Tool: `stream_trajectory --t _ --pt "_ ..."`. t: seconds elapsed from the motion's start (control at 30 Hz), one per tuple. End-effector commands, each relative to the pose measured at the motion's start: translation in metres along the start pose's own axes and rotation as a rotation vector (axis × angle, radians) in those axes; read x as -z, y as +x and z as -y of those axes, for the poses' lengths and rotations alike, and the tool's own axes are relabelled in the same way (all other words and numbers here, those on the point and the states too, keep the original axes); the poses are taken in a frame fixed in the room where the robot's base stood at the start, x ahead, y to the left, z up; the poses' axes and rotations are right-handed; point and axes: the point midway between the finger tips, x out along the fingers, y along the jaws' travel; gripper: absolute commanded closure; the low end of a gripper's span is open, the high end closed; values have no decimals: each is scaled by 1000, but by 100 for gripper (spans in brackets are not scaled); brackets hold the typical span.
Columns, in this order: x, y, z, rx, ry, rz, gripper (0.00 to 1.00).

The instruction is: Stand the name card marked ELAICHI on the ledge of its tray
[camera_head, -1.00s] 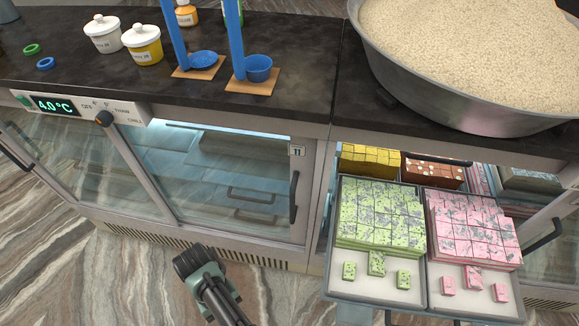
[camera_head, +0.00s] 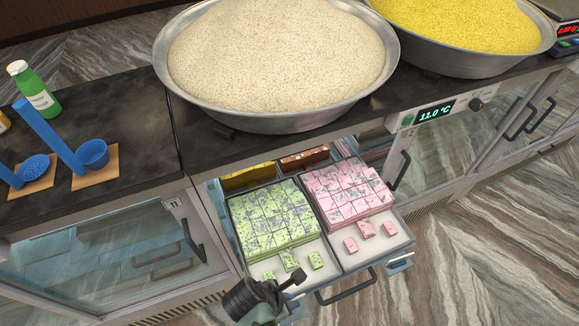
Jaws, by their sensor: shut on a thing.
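A tray of green sweets (camera_head: 231,226) and a tray of pink sweets (camera_head: 410,238) lie side by side in the pulled-out drawer. A small pale blue ledge (camera_head: 399,263) sits at the front right of the pink tray. My gripper (camera_head: 270,292) is at the front of the green tray, low in the picture, and overlaps its front edge. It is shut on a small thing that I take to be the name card. The card's face and lettering do not show, and I cannot read ELAICHI anywhere. The gripper hides part of the green tray's front.
A drawer handle (camera_head: 345,287) juts out in front. A large metal basin (camera_head: 275,122) stands on the dark counter (camera_head: 120,140) above the drawer. Blue ladles (camera_head: 92,153) and a green bottle (camera_head: 36,92) are at left. Open floor (camera_head: 490,235) lies at right.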

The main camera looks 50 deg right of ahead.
Motion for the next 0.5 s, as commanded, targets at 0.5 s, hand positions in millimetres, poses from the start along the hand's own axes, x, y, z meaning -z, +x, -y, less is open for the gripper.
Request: stream_trajectory --t 0.5 --pt "4 24 1 -10 -24 -1 100"
